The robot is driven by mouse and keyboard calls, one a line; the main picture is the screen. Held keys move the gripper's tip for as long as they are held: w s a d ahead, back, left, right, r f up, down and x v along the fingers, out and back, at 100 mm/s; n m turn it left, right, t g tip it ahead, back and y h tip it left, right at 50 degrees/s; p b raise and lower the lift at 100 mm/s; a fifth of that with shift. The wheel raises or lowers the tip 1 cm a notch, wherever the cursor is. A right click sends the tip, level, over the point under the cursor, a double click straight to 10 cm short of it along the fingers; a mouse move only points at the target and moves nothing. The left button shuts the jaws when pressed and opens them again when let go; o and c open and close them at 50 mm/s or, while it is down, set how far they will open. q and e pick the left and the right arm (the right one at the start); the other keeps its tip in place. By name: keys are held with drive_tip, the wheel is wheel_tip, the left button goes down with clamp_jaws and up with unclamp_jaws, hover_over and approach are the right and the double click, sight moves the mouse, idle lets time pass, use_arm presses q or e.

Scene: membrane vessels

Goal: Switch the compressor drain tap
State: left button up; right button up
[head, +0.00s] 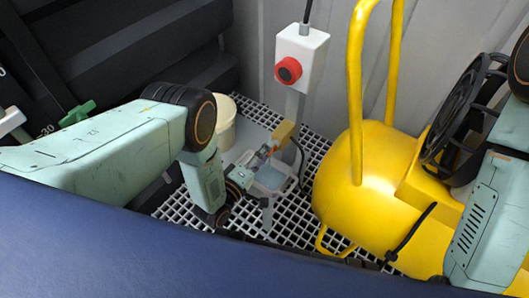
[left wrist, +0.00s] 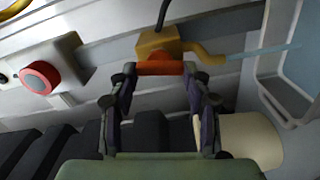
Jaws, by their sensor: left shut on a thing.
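The drain tap has a brass-coloured body (left wrist: 158,42) with a red handle (left wrist: 160,68) and a curved spout (left wrist: 207,53) in the left wrist view. In the head view the brass body (head: 284,131) sits beside the yellow compressor tank (head: 350,195). My left gripper (left wrist: 160,78) has its fingers on both sides of the red handle and is shut on it. In the head view the left gripper (head: 262,157) partly hides the handle. A pale blue streak (left wrist: 262,52) runs from the spout towards a grey basin (left wrist: 276,90); I cannot tell whether it is liquid or a tube.
A white box (head: 306,50) with a red button (head: 288,70) stands on a post behind the tap. A cream tub (head: 224,125) is close to my left wrist. The floor is white grating (head: 185,212). The tank's tall yellow handle (head: 356,90) rises at the right.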

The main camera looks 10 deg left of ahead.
use_arm(q)
drive_tip(key=shift+n, duration=0.4)
drive_tip(key=o, duration=1.2)
drive_tip(key=shift+c, duration=0.2)
drive_tip(key=v, duration=1.2)
